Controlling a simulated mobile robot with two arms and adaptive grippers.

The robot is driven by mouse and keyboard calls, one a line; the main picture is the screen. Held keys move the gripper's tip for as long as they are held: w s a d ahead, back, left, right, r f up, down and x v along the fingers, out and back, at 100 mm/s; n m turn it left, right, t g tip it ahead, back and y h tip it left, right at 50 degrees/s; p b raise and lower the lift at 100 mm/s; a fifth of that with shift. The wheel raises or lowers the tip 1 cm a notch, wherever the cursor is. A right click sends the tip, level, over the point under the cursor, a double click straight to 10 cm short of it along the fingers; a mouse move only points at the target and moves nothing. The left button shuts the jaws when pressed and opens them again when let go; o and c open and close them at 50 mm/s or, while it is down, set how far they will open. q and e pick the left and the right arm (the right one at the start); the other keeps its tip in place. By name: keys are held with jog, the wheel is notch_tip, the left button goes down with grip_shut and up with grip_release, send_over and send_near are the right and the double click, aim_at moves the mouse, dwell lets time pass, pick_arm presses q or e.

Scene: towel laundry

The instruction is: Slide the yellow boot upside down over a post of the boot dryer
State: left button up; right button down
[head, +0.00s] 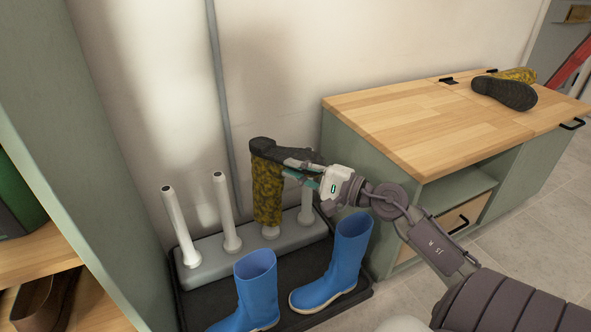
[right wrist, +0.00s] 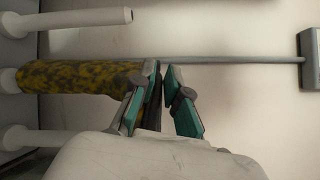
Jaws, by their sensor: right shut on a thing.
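The yellow boot (head: 267,192), mottled with dark patches, is upside down with its black sole on top. Its shaft is around the third post from the left of the boot dryer (head: 212,262), and the foot of that post shows below its opening. My right gripper (head: 300,172) is shut on the sole end of the boot from the right. In the right wrist view, the yellow boot (right wrist: 75,77) extends left from my right gripper (right wrist: 163,82) towards the dryer base. My left gripper is not in view.
Bare white posts (head: 181,225) stand either side of the boot. Two blue boots (head: 346,255) stand on the black tray in front. Another yellow boot (head: 518,75) with a dark sole lies on the wooden bench top (head: 430,125). A green cabinet side (head: 85,130) rises at left.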

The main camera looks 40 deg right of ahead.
jog(key=c, duration=1.1)
grip_release()
jog(key=shift+s, duration=0.1)
jog(key=v, duration=1.1)
jog(key=shift+s, duration=0.4)
jog(key=shift+d+f, duration=0.1)
jog(key=shift+d, duration=0.1)
